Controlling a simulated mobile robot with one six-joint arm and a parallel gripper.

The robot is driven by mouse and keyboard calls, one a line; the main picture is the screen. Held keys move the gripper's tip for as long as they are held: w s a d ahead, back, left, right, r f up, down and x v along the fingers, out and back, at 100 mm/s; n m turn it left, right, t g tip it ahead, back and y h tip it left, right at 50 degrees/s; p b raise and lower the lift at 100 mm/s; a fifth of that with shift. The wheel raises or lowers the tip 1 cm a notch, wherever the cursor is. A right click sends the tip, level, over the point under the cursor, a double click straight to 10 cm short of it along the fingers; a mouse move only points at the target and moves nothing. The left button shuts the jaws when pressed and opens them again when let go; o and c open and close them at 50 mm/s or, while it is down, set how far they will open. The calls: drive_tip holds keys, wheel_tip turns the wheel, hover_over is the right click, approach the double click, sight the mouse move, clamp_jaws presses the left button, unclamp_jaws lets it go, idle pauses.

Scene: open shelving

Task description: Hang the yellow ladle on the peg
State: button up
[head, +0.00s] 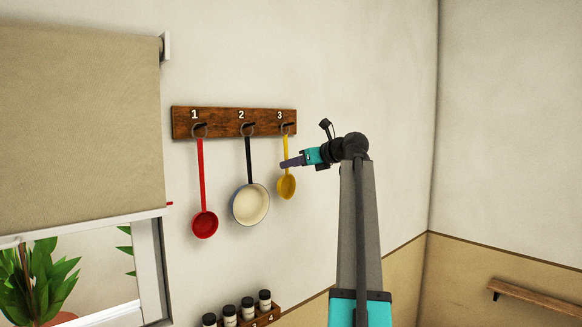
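The yellow ladle (287,186) hangs upright below the peg marked 3 (287,126) on the wooden peg board (220,120). The ring at its top appears to be around that peg. My gripper (286,163) comes in from the right, and its dark fingers cross the picture at the lower part of the ladle's handle. I cannot tell whether the fingers touch the handle or whether they are open or shut. The fingers hide a short piece of the handle just above the bowl.
A red ladle (204,224) hangs at peg 1 and a pan (250,205) at peg 2, close to the yellow ladle. A small rack with several jars (247,308) sits below. A blind (80,130) is at left; a wooden shelf (540,298) is at lower right.

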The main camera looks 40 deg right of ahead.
drive_tip(key=b+v, duration=0.4)
drive_tip(key=v, duration=0.8)
drive_tip(key=shift+s, duration=0.3)
